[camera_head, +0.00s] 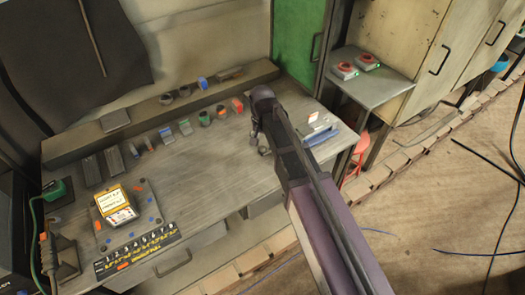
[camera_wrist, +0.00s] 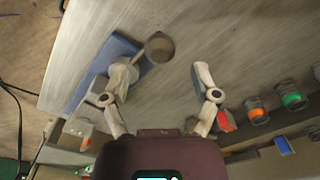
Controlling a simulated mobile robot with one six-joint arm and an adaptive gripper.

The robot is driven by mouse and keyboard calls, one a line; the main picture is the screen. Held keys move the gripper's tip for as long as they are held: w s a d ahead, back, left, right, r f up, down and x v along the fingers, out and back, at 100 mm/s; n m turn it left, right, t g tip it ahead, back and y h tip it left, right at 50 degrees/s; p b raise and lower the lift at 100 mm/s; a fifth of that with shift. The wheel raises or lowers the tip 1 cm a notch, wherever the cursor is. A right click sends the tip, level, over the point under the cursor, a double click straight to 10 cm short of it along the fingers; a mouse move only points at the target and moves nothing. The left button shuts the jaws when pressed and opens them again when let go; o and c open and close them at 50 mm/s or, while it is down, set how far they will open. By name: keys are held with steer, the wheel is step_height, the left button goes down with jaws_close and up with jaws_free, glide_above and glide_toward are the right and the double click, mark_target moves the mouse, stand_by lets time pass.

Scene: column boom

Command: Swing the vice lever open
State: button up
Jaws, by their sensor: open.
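The blue vice (camera_wrist: 98,78) lies near the bench edge in the wrist view, partly covered by my left finger. Its blue part (camera_head: 322,138) also shows right of my arm in the head view. A grey round-ended piece (camera_wrist: 160,48), apparently the lever's end, sticks out from the vice, just beyond and between my fingertips. My gripper (camera_wrist: 164,68) is open above the bench, with the left finger over the vice side and the right finger over bare bench. It is small in the head view (camera_head: 257,138). Contact with the lever cannot be told.
The bench (camera_head: 205,165) has a clear middle. Several small jars and parts (camera_head: 205,118) line its back, below a ledge. A yellow-labelled device (camera_head: 115,203) and a numbered strip (camera_head: 135,252) lie at the left. A grey side table (camera_head: 375,88) stands at the right.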

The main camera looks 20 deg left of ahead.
mark_target(262, 147)
steer(key=shift+f+b, duration=1.45)
steer(key=shift+f, duration=0.3)
jaws_close()
